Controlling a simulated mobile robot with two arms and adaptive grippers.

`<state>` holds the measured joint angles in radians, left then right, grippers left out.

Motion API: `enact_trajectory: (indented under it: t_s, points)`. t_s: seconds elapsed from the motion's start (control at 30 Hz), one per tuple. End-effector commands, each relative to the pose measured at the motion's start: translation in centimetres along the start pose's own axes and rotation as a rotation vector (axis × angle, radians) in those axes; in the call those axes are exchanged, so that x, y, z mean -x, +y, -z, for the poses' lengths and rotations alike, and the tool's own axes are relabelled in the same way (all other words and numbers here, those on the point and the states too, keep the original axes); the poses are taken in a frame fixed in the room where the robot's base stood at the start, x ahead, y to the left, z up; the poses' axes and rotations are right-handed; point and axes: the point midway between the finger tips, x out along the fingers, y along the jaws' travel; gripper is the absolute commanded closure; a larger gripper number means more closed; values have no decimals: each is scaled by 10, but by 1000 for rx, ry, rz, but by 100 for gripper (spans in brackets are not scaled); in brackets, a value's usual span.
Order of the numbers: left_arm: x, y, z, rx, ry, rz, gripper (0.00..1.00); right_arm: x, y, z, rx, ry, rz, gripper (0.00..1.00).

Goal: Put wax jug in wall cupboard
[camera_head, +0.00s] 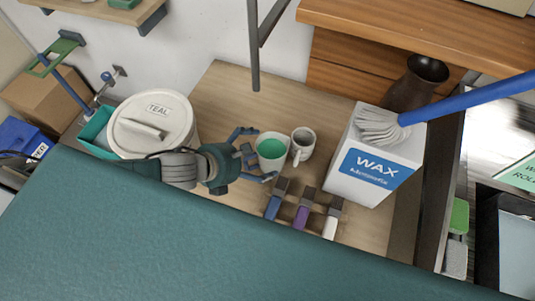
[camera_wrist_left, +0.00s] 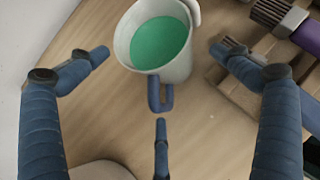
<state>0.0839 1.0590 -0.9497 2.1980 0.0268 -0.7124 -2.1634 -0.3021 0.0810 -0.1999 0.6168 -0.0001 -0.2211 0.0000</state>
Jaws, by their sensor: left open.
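A white box-shaped container with a blue WAX label (camera_head: 372,168) stands at the right of the wooden worktop. A white cup of green liquid (camera_head: 271,150) stands near the middle, beside a smaller white mug (camera_head: 303,142). My left gripper (camera_head: 262,154) comes in from the left, its fingers spread open around the near side of the green-filled cup. In the left wrist view, this cup (camera_wrist_left: 160,40) lies ahead between the open fingers (camera_wrist_left: 160,62). I cannot tell whether any finger touches it. No wall cupboard can be clearly made out. My right gripper is not in view.
Several small coloured tools (camera_head: 303,212) lie in front of the cups. A white lidded TEAL bucket (camera_head: 150,120) stands left. A dark bar (camera_head: 254,60) hangs above the worktop.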

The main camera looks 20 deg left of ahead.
Motion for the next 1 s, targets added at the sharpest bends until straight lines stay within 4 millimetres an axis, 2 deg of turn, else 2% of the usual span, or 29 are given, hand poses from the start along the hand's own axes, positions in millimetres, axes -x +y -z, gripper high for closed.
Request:
enact_trajectory:
  t_s: [0.03,0.1,0.3,0.57,0.9,1.0]
  points:
    - [-5,0,-6,3,-1,0,0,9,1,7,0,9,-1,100]
    - [-14,1,-8,3,-1,0,0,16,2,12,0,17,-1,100]
    - [-38,2,-6,2,-1,0,0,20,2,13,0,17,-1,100]
    - [-42,2,-5,-1,-1,1,0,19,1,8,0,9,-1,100]
    - [-41,2,-7,-2,-5,1,64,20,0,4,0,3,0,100]
    - [-41,2,-7,-2,-5,1,64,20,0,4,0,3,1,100]
